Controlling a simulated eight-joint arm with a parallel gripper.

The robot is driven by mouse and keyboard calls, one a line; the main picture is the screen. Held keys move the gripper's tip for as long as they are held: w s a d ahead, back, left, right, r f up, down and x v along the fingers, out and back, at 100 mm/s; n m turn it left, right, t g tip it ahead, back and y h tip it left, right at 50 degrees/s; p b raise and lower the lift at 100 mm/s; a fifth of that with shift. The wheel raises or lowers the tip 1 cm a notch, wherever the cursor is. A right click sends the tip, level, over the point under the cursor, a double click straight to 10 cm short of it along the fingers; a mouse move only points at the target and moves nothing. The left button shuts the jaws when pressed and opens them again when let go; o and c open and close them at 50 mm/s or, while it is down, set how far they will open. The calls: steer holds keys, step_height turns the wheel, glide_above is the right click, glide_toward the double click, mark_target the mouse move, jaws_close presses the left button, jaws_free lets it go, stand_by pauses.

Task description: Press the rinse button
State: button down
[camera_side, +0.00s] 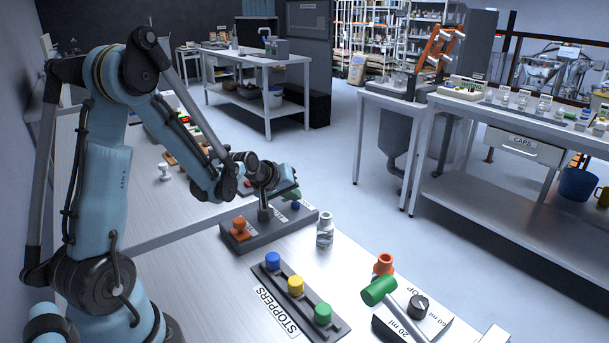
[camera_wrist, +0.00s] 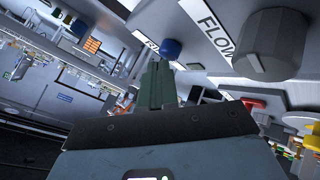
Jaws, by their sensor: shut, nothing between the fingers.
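A blue round button (camera_wrist: 171,48) sits on the grey panel in the wrist view, beside a white label that my fingers partly cover. In the side view the blue button (camera_side: 295,205) is at the right end of the dark control box (camera_side: 262,237). My gripper (camera_wrist: 160,68) is shut and empty, its greenish fingertips right by the button. I cannot tell whether they touch it. In the side view my gripper (camera_side: 289,197) is small and partly hidden by my wrist, just above the button.
A grey knob (camera_wrist: 268,45) stands beside the FLOW label (camera_wrist: 214,34). On the same box is an orange knob (camera_side: 239,229). The STOPPERS rack (camera_side: 331,331) and a green-handled valve (camera_side: 380,290) are nearer the camera.

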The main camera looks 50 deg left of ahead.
mark_target(293, 204)
steer(key=shift+f, duration=0.2)
stand_by(0.5)
steer(key=shift+f, duration=0.25)
steer(key=shift+r, duration=3.45)
